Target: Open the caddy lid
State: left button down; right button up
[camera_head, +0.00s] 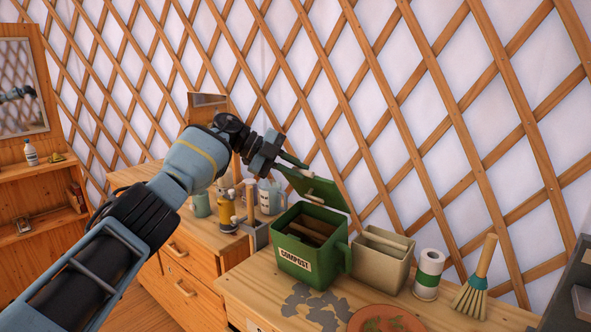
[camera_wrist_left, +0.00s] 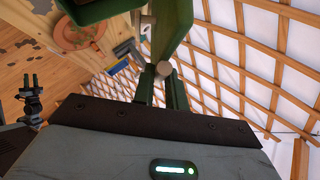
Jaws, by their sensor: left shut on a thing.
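The green compost caddy (camera_head: 297,264) stands on the wooden counter, with brown material showing inside. Its green lid (camera_head: 325,192) is raised and tilted up at the back, clear of the opening. My left gripper (camera_head: 304,168) is above the caddy, shut on the pale lid knob (camera_head: 311,174). In the left wrist view the round knob (camera_wrist_left: 163,69) sits between the fingertips, with the green lid (camera_wrist_left: 172,25) beyond it. What looks like my right gripper (camera_wrist_left: 32,92) shows small at the left of that view; its finger gap is too small to judge.
A beige bin (camera_head: 380,262) stands close right of the caddy, then a paper roll (camera_head: 429,272) and a hand brush (camera_head: 478,280). A terracotta dish (camera_head: 385,320) is in front. Bottles and mugs (camera_head: 228,208) stand to the left. The lattice wall (camera_head: 400,120) rises behind.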

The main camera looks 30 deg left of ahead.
pick_arm(q)
jog(key=c, duration=1.4)
grip_release()
jog(key=v, duration=0.8)
jog(key=shift+b, duration=0.45)
jog(key=shift+d, duration=0.1)
